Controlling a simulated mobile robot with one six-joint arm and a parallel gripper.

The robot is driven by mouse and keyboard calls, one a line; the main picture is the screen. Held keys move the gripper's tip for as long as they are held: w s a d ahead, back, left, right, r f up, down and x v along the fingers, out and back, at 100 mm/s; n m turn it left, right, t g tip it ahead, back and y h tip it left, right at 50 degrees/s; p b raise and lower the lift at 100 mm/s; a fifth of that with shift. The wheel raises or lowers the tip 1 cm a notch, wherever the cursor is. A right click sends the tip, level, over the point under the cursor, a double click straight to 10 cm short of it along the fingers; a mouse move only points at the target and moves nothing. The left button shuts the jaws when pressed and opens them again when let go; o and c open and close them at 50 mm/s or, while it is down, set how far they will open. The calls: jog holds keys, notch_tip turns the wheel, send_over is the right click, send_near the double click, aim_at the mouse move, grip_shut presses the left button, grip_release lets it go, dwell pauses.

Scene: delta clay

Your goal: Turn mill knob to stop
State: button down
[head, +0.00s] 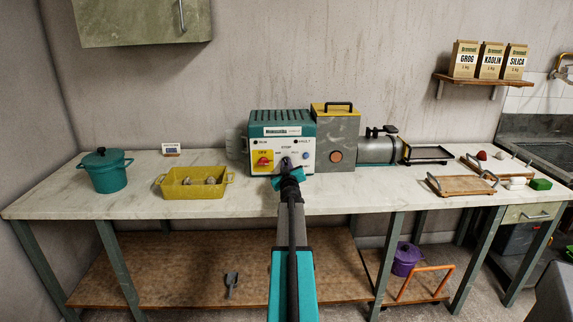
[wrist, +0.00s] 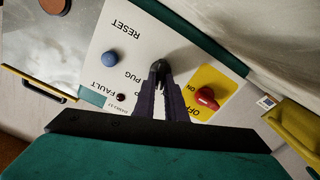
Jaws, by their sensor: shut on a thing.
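The mill (head: 283,125) is a teal and white machine at the middle of the bench. Its white front panel carries a dark knob (wrist: 162,66) under the STOP label. My gripper (head: 287,165) reaches the panel from the front. In the wrist view, my gripper (wrist: 161,70) is shut on the knob, with dark fingers on both sides. The fingers hide most of the knob, so I cannot tell where it points. A PUG label shows beside it. A red switch (wrist: 207,97) on a yellow plate and a blue button (wrist: 110,59) flank the fingers.
A teal pot (head: 105,173) and a yellow tray (head: 194,190) stand on the bench left of the mill. A grey unit (head: 345,160) with a barrel (head: 378,150) adjoins it on the right. Wooden trays lie farther right. The bench's front left is clear.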

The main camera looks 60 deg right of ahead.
dwell(0.4)
jog(key=c, duration=1.8)
grip_release()
jog(key=shift+s+a, duration=0.1)
jog(key=shift+v, duration=6.75)
